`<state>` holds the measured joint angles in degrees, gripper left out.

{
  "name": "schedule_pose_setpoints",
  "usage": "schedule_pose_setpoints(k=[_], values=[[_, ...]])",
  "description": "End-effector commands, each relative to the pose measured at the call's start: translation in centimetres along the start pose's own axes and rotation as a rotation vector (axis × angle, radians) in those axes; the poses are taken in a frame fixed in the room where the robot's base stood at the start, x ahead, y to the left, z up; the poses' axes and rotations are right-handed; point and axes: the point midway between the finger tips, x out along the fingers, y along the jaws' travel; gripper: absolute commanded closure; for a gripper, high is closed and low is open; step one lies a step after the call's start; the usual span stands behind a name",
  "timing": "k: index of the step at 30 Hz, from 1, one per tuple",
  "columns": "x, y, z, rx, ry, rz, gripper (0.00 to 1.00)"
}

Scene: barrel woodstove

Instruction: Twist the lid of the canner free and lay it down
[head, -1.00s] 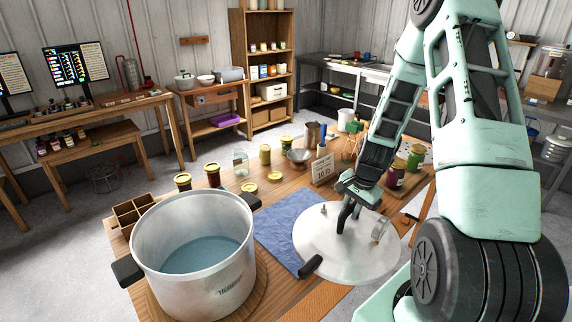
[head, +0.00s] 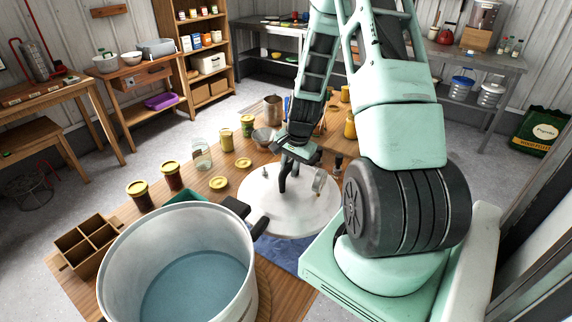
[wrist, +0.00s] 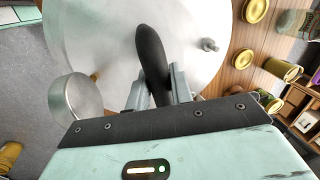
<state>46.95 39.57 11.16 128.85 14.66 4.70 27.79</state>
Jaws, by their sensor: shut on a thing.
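The canner (head: 185,265) is a big open metal pot with water inside, at the front left of the table. Its round pale lid (head: 262,195) is off it, up and to the right, over the blue cloth (head: 278,252). My gripper (head: 290,172) is above the lid, shut on its black handle, which shows between the fingers in the wrist view (wrist: 150,55). A round metal gauge (wrist: 73,98) stands on the lid beside my fingers. I cannot tell whether the lid touches the cloth.
Jars (head: 170,176) and yellow jar lids (head: 218,183) stand behind the canner. A metal bowl (head: 264,138) is just beyond the lid. A wooden divided box (head: 92,242) is at the left table edge. Blue cloth shows bare in front of the lid.

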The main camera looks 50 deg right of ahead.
Motion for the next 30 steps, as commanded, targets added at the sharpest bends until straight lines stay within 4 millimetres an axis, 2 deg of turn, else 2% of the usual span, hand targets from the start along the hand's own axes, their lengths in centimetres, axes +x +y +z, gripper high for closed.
schedule_pose_setpoints(k=[18, 24, 30], values=[[5.5, 1.0, -0.1, 0.0, 0.001, -0.002, 1.0], [6.3, 1.2, -0.1, 0.0, 0.002, -0.002, 1.0], [6.3, 1.2, -0.1, 0.0, 0.002, -0.002, 1.0]])
